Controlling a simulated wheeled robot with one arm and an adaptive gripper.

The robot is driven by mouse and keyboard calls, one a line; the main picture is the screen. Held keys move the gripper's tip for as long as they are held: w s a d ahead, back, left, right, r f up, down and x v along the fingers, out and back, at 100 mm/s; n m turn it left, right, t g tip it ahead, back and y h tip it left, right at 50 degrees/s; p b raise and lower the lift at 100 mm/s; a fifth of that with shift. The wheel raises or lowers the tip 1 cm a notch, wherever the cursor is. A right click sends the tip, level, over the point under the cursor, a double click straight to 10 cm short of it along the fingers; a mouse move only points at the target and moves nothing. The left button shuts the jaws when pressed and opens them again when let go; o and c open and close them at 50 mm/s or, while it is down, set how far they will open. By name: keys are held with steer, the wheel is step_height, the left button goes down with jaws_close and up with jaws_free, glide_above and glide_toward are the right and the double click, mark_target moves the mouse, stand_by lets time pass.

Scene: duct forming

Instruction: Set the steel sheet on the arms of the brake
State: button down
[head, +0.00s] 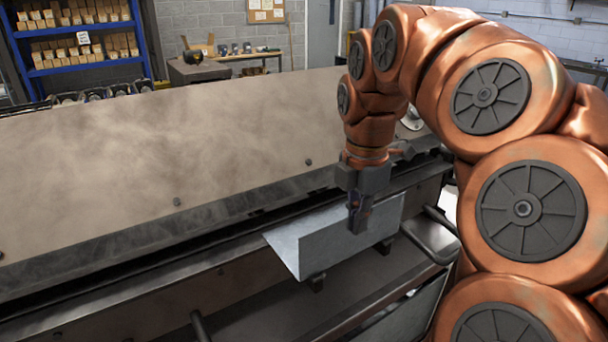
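The steel sheet (325,245) is a light grey, bent piece with a sloping face and a pointed left end. It is at the front of the brake (130,150), a long machine with a broad, stained tan panel. The far finger is hidden.
A dark ledge runs along the brake's front, with a lower shelf (255,315) beneath. A rounded dark bar (432,240) stands right of the sheet. Behind are a blue rack of boxes (85,45) and a workbench (200,70).

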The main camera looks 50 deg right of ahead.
steer(key=c, duration=1.2)
jaws_free()
steer(key=shift+c, duration=0.2)
steer(key=shift+r, duration=3.75)
steer(key=shift+a, duration=0.1)
